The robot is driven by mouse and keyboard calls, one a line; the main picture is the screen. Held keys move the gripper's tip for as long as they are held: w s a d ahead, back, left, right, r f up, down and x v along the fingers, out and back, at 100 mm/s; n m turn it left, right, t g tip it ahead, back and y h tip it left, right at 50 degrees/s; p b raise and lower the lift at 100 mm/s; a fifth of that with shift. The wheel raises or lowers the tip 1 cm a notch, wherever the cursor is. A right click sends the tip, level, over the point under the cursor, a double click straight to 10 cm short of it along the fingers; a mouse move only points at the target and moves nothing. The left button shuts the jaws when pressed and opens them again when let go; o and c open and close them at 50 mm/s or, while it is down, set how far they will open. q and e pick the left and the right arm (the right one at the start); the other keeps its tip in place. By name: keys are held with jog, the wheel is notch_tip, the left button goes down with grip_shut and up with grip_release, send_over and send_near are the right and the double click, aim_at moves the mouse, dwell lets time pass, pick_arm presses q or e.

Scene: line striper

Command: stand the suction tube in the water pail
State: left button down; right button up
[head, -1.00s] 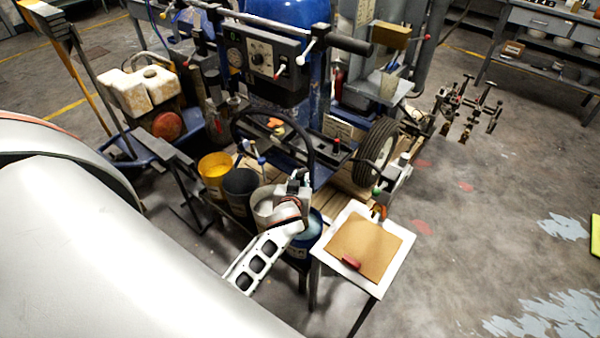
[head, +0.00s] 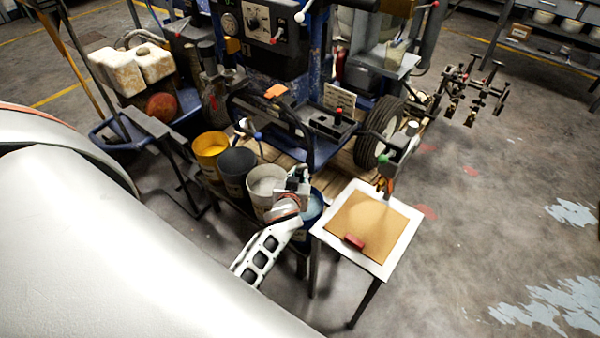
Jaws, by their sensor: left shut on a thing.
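My left gripper (head: 295,184) reaches in over the row of pails and is shut. What it holds is mostly hidden by the gripper and wrist; it appears to be the suction tube, but I cannot make out its length or lower end. A blue pail (head: 312,212), which looks like the water pail, stands just below and right of the gripper, partly covered by my wrist. I cannot tell whether the tube's end is inside it. My right gripper is not in view.
A yellow pail (head: 209,147), a dark pail (head: 236,168) and a pale pail (head: 262,184) stand in a row beside the blue one. A small table (head: 385,268) with a brown board and red block is close at right. The striper's wheel (head: 378,135) stands behind.

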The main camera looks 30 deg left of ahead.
pick_arm(q)
notch_tip(320, 180, down, 3)
jog(key=shift+f+b, duration=0.1)
jog(key=shift+b, duration=1)
notch_tip(320, 180, down, 7)
jog(key=b, duration=0.5)
jog(key=shift+r+b, duration=0.2)
jog(key=shift+b, duration=0.15)
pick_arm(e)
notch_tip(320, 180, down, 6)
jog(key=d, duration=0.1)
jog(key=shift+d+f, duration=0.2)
pick_arm(q)
jog(key=shift+w, duration=0.1)
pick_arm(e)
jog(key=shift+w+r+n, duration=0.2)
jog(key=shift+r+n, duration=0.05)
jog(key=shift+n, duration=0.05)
pick_arm(q)
jog(key=c, duration=1.9)
grip_release()
jog(key=shift+o, duration=0.4)
jog(key=shift+f, duration=0.1)
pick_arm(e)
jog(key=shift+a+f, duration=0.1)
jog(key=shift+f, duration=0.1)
pick_arm(q)
jog(key=shift+s+d, duration=0.1)
jog(key=shift+s, duration=0.15)
